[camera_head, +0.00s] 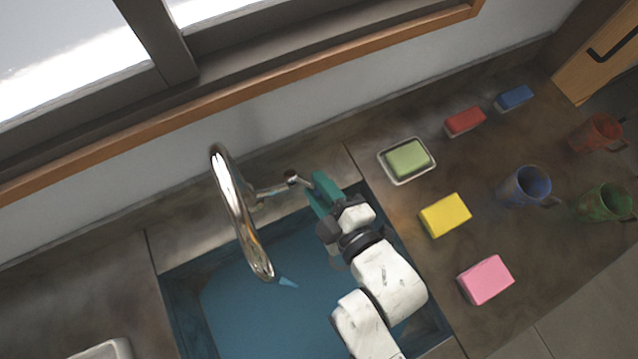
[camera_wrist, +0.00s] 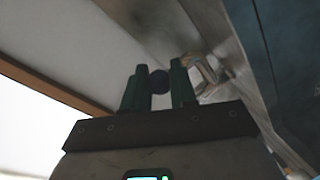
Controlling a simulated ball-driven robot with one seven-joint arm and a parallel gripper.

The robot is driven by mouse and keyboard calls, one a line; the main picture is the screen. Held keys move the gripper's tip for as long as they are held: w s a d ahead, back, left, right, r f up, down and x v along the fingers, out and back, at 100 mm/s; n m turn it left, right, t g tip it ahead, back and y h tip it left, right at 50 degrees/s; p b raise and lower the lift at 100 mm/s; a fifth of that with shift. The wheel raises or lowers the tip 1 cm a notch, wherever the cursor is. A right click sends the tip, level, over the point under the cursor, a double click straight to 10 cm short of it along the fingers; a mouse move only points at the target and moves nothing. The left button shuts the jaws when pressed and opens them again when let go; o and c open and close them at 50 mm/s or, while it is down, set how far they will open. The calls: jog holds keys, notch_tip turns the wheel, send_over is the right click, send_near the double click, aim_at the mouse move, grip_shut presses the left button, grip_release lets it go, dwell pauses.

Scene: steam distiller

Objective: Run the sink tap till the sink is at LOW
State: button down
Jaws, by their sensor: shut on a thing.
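The chrome tap (camera_head: 238,205) arches over the blue sink (camera_head: 172,290) in the head view. Its side lever ends in a dark knob (camera_head: 291,177). My gripper (camera_head: 312,186), with green fingers, is at the lever's end. In the wrist view, the dark round knob (camera_wrist: 160,82) sits between the two fingers, and the fingers are shut on it. The tap's metal body (camera_wrist: 205,76) shows just right of them. A short pale blue stream (camera_head: 288,283) shows at the spout's mouth. A smooth blue surface fills the sink's lower part; its exact level is hard to tell.
Right of the sink are a green sponge (camera_head: 408,158) in a dish, a yellow sponge (camera_head: 445,215), a pink sponge (camera_head: 486,280), a red sponge (camera_head: 465,121), a blue sponge (camera_head: 514,98) and several mugs (camera_head: 524,187). A window ledge (camera_head: 250,105) runs behind.

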jog(key=c, duration=0.9)
grip_release()
jog(key=shift+c, duration=0.2)
jog(key=b+v, duration=0.2)
jog(key=v, duration=0.8)
jog(key=shift+s+d, duration=0.25)
jog(key=shift+s, duration=0.1)
